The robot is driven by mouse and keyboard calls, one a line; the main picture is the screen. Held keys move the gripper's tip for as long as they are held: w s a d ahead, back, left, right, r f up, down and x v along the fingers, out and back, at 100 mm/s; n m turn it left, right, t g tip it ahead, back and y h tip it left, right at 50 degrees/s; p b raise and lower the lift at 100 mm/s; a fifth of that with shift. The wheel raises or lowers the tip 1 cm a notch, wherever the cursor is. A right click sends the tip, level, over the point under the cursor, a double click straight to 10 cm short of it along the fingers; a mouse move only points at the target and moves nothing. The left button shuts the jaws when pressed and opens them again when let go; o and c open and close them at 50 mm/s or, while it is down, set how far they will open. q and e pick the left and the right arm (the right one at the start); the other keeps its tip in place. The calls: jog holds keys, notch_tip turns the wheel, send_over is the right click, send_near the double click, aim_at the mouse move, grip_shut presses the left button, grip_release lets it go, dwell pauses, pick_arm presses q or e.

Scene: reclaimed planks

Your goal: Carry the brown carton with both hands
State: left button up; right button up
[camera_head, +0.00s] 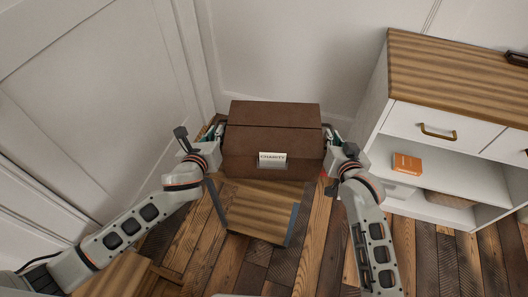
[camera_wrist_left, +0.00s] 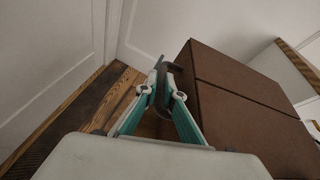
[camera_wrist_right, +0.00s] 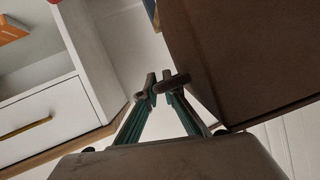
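The brown carton (camera_head: 272,128) with a white label reading CHARITY hangs between my two grippers, near the wall corner. It looks roughly level and shut on top. My left gripper (camera_head: 217,129) is at its left side, and my right gripper (camera_head: 333,135) is at its right side. In the left wrist view the fingers (camera_wrist_left: 167,90) close on a brown handle beside the carton wall (camera_wrist_left: 240,105). In the right wrist view the fingers (camera_wrist_right: 159,86) close on a dark handle beside the carton (camera_wrist_right: 235,60). The carton's underside is hidden.
A low wooden-topped stand (camera_head: 258,212) with grey edges is just in front of the carton. A white cabinet with a wooden top (camera_head: 455,75) stands at the right, with an orange book (camera_head: 407,163) on its shelf. Walls close off the left and back. Plank floor shows in front.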

pick_arm(q)
jog(key=o, duration=0.4)
pick_arm(e)
jog(key=o, duration=0.4)
pick_arm(q)
jog(key=shift+s, duration=0.1)
pick_arm(e)
jog(key=shift+s, duration=0.1)
pick_arm(q)
jog(key=v, duration=1.1)
jog(key=shift+s+r, duration=0.2)
jog(key=shift+s, duration=0.15)
pick_arm(e)
jog(key=v, duration=1.2)
